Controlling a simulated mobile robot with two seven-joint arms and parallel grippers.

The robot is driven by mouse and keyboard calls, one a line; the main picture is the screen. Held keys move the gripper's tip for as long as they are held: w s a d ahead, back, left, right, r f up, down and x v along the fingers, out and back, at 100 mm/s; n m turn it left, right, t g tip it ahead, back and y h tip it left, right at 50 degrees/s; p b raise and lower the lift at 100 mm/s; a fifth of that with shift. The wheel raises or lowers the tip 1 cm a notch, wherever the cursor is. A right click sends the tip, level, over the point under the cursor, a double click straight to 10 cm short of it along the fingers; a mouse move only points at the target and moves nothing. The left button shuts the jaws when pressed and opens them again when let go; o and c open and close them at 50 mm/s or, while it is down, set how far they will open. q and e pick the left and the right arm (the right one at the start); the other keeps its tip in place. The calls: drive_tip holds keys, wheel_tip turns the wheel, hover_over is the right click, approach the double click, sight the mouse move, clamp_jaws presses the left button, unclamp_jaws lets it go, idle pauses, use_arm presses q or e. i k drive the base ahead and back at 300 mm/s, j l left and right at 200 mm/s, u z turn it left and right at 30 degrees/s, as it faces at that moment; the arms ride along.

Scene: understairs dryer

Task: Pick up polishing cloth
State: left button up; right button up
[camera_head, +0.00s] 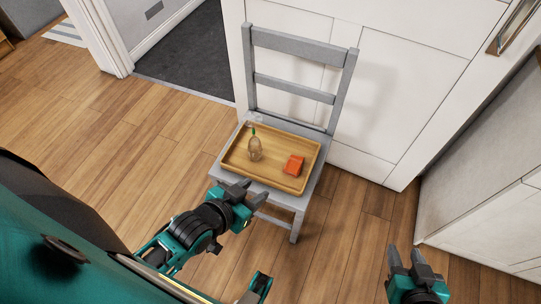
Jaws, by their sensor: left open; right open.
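The polishing cloth (293,165) looks like a small orange-red folded piece. It lies in the right part of a wooden tray (240,167) on the seat of a grey chair (297,92). My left gripper (246,187) is open and empty at the front edge of the chair, to the left of and nearer than the cloth. My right gripper (405,254) is open and empty over the floor at the lower right, well apart from the chair and the cloth.
A small clear bottle (255,149) with a green top stands in the tray to the left of the cloth. The tray has a raised rim. White panels (392,65) stand behind the chair, and a white cabinet (490,215) is at the right. Wooden floor (110,130) is clear at the left.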

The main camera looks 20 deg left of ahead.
sight(292, 167)
drive_tip(key=l+u, duration=0.15)
drive_tip(key=u, duration=0.25)
drive_tip(key=i+l+u, duration=0.15)
drive_tip(key=u, duration=0.3)
drive_tip(key=l+u, duration=0.2)
drive_tip(key=u, duration=0.2)
drive_tip(key=l+u, duration=1.2)
drive_tip(key=j, duration=0.1)
